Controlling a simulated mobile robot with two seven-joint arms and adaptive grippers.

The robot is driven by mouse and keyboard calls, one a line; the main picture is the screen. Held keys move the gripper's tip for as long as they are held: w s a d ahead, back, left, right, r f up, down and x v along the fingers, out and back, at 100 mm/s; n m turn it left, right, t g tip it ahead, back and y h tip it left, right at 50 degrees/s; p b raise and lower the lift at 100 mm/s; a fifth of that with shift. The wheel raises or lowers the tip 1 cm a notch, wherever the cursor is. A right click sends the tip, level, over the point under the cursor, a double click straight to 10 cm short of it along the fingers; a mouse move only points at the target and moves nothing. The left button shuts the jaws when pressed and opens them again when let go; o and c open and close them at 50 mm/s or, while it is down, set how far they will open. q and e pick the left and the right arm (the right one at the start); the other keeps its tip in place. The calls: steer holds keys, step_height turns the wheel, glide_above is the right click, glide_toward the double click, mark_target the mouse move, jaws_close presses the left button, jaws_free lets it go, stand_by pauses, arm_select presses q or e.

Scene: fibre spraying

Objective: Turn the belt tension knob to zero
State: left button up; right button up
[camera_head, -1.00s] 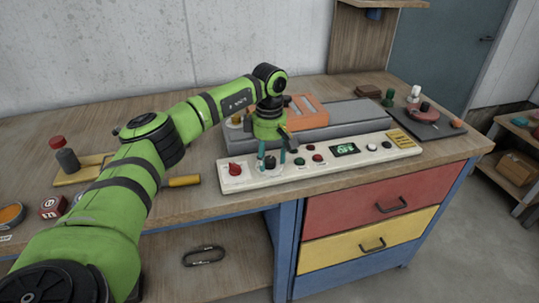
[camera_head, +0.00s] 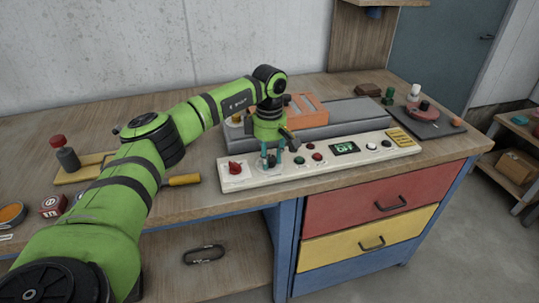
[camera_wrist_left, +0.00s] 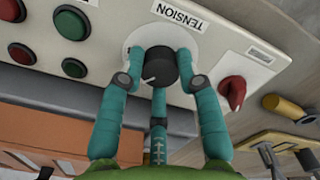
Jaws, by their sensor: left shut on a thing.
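The belt tension knob (camera_wrist_left: 160,66) is a round black dial with a pale pointer mark, on a white plate under a "TENSION" label (camera_wrist_left: 180,14). In the left wrist view its mark points toward the lower left of the picture. The knob sits on the long white control panel (camera_head: 237,183) at the front of the bench. My left gripper (camera_head: 271,160) points down over the panel, its teal fingers closed around the knob; the fingers also show in the left wrist view (camera_wrist_left: 160,74). My right gripper is out of view.
A red selector knob (camera_head: 234,167) stands close to the left of the gripper. A grey conveyor with an orange frame (camera_head: 306,105) is behind the panel.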

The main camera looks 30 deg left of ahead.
arm_select(q)
steer(key=n+p, duration=0.1)
steer(key=n, duration=0.5)
steer(key=shift+n+p, duration=0.35)
steer(key=shift+n, duration=0.05)
steer(key=n+p, duration=0.1)
steer(key=n, duration=0.5)
steer(key=n+p, duration=0.2)
steer(key=n, duration=0.4)
steer(key=shift+n, duration=0.3)
steer(key=n+p, duration=0.2)
steer(key=n, duration=0.4)
steer(key=shift+n, duration=0.3)
steer(key=shift+f, duration=0.1)
steer(key=o, duration=1.1)
steer(key=shift+o, duration=0.2)
